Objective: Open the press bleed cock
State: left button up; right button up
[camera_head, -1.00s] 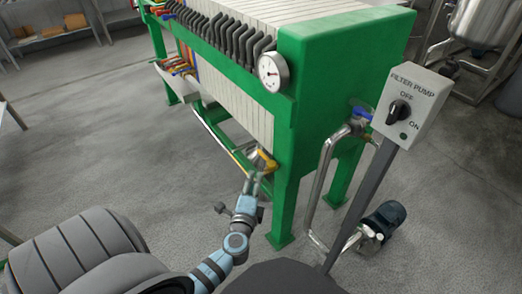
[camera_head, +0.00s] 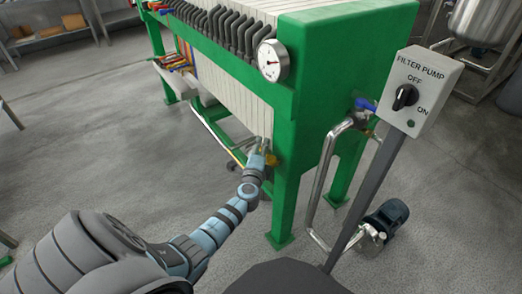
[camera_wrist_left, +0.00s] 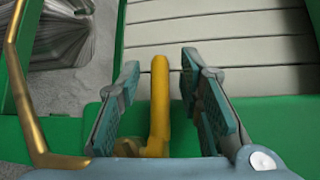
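The bleed cock's yellow lever (camera_head: 271,159) is at the lower edge of the green filter press, beside its near leg, and is partly hidden by my gripper. In the left wrist view the yellow lever (camera_wrist_left: 160,95) stands upright between the two fingers, with a visible gap on each side. My left gripper (camera_head: 262,144) is at the lever; in the wrist view the left gripper (camera_wrist_left: 159,66) is open around it, not clamped. The cock's body is mostly hidden. My right gripper is not in view.
The green press frame (camera_head: 285,150) and pale plates (camera_wrist_left: 220,48) are close ahead of the gripper. A brass-coloured bent rod (camera_wrist_left: 18,85) is at the left of the wrist view. The filter pump switch box (camera_head: 417,88) and steel pipe (camera_head: 325,165) stand to the right.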

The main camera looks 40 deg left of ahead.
pick_arm(q)
grip_shut()
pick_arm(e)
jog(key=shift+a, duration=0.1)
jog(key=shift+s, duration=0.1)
